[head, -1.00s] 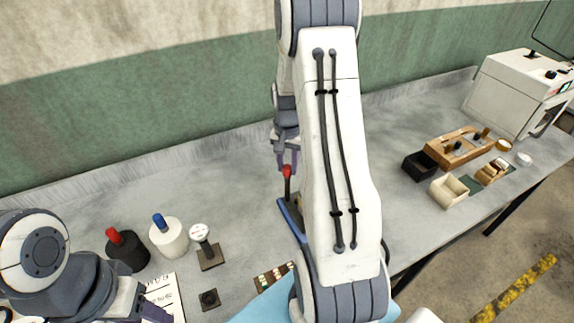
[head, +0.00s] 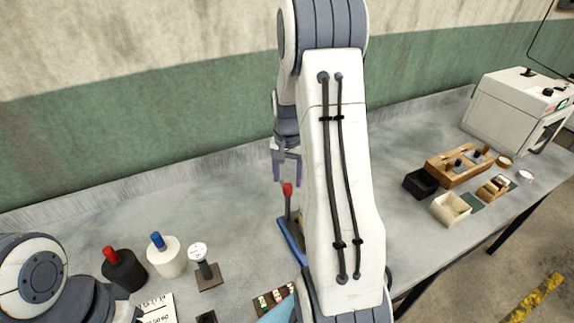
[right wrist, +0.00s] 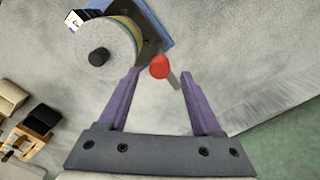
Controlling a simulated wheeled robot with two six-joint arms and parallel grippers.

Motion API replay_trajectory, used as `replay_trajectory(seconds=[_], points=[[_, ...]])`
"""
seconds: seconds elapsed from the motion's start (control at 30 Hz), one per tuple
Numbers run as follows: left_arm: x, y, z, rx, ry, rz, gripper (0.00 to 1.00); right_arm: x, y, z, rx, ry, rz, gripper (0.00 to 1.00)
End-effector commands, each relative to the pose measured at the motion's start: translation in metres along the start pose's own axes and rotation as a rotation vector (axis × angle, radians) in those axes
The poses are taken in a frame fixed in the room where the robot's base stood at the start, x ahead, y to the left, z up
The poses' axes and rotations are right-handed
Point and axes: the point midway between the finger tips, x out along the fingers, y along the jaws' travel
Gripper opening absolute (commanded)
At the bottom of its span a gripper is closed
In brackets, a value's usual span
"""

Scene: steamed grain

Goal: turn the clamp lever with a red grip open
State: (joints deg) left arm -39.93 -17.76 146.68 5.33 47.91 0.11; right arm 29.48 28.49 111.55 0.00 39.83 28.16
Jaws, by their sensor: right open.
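The clamp lever's red grip (head: 287,189) stands upright in the head view, above a blue base (head: 291,242) partly hidden by my right arm. My right gripper (head: 287,174) is open, with purple fingers just above and behind the grip. In the right wrist view, the red grip (right wrist: 160,66) shows near and between the fingertips of my right gripper (right wrist: 160,74), with a pale lever shaft below it. No contact with the fingers can be made out. My left arm shows at the lower left of the head view, but its gripper is out of frame.
A round grey-topped drum (right wrist: 98,57) with a black knob is beside the lever. A black box (head: 421,183), cream box (head: 451,209) and wooden rack (head: 459,166) are at right. The bench behind the lever is clear.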

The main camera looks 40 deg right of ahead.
Motion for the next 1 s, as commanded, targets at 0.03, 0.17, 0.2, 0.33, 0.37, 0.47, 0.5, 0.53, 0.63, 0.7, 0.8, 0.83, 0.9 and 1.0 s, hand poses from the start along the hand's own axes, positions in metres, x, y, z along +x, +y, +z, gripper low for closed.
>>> replay_trajectory(seconds=[0.03, 0.17, 0.2, 0.33, 0.37, 0.47, 0.5, 0.53, 0.63, 0.7, 0.8, 0.83, 0.9, 1.0], points=[[0.005, 0.000, 0.000, -0.001, 0.000, 0.000, 0.50, -0.009, -0.001, -0.002, 0.000, 0.007, -0.004, 0.66], [0.011, -0.001, 0.001, -0.001, 0.000, 0.000, 0.50, -0.036, -0.001, -0.002, -0.001, 0.007, -0.004, 0.66], [0.013, -0.001, 0.001, -0.001, 0.000, 0.000, 0.50, -0.044, -0.001, -0.002, -0.001, 0.007, -0.003, 0.66], [0.016, -0.001, 0.001, -0.001, 0.000, 0.000, 0.50, -0.064, -0.001, -0.001, -0.001, 0.005, -0.003, 0.66], [0.016, -0.001, 0.001, -0.001, 0.000, 0.000, 0.50, -0.067, -0.001, -0.001, -0.001, 0.004, -0.002, 0.66], [0.017, -0.001, 0.001, -0.001, 0.000, 0.000, 0.50, -0.074, -0.001, -0.001, -0.001, 0.002, -0.001, 0.66], [0.017, -0.001, 0.001, 0.000, 0.000, 0.000, 0.50, -0.076, -0.001, -0.001, -0.001, 0.002, -0.001, 0.66], [0.017, -0.001, 0.001, 0.000, 0.000, 0.000, 0.50, -0.077, -0.001, -0.001, -0.001, 0.002, -0.001, 0.66], [0.017, -0.001, 0.001, 0.000, 0.000, 0.000, 0.50, -0.078, -0.001, 0.000, -0.001, 0.001, 0.000, 0.66], [0.017, -0.001, 0.001, 0.000, 0.000, 0.000, 0.50, -0.078, -0.001, 0.000, -0.001, 0.001, 0.000, 0.66], [0.017, -0.001, 0.001, 0.000, 0.000, 0.000, 0.50, -0.078, -0.001, 0.000, -0.001, 0.001, 0.000, 0.66], [0.017, -0.001, 0.001, 0.000, 0.000, 0.000, 0.50, -0.078, -0.001, 0.000, -0.001, 0.001, 0.000, 0.66], [0.017, -0.001, 0.001, 0.000, 0.000, 0.000, 0.50, -0.078, -0.001, 0.000, -0.001, 0.001, 0.000, 0.66], [0.017, -0.001, 0.001, 0.000, 0.000, 0.000, 0.50, -0.078, -0.001, 0.000, -0.001, 0.000, 0.000, 0.66]])
